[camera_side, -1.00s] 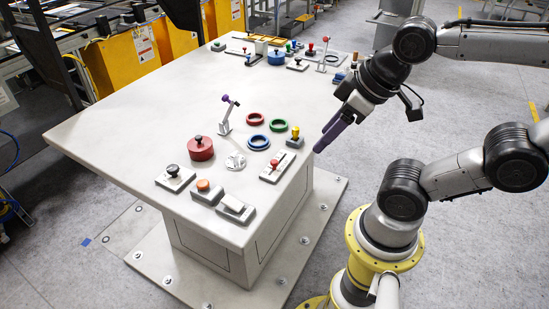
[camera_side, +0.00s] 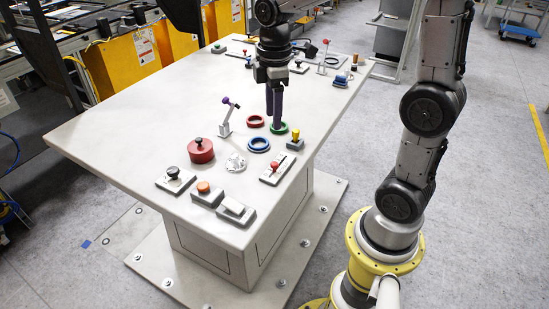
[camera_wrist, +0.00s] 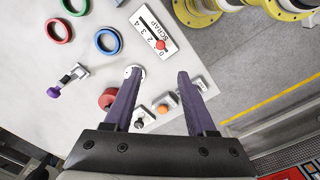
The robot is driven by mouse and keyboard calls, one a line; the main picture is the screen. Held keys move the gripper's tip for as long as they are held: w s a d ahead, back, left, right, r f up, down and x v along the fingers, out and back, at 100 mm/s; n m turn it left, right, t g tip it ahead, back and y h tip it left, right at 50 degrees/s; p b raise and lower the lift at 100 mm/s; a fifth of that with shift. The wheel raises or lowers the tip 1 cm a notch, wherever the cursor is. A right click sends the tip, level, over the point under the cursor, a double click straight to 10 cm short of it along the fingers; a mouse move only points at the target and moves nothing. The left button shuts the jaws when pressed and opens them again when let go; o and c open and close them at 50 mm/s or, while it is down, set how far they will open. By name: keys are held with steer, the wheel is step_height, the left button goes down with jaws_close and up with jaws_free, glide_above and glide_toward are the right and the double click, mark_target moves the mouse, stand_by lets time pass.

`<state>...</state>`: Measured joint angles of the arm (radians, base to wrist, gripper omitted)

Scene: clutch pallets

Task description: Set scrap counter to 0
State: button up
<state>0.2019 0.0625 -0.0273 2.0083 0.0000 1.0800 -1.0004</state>
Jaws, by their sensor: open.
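The scrap counter is a white plate marked SCRAP with a row of digits and a red slider knob. It lies near the table's edge in the side view (camera_side: 267,180) and at the top middle of the wrist view (camera_wrist: 151,31). The red knob (camera_wrist: 161,45) stands toward the plate's low-number end, by the 0; its exact mark is hard to read. My gripper (camera_side: 274,123) is open and empty, pointing down above the table; it overlaps the green ring in the side view. In the wrist view its purple fingers (camera_wrist: 158,73) are apart, below the counter in the picture.
Near the counter are a blue ring (camera_side: 258,144), a red ring (camera_side: 255,121), a yellow-knobbed block (camera_side: 295,140), a white dial (camera_side: 236,163) and a red cylinder (camera_side: 201,151). A small lever with a purple knob (camera_side: 227,118) stands upright. More devices sit at the far end.

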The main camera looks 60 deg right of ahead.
mark_target(275, 163)
step_height(275, 163, down, 14)
steer(key=shift+d+f, duration=0.15)
steer(key=shift+f, duration=0.05)
stand_by(0.4)
jaws_close()
stand_by(1.4)
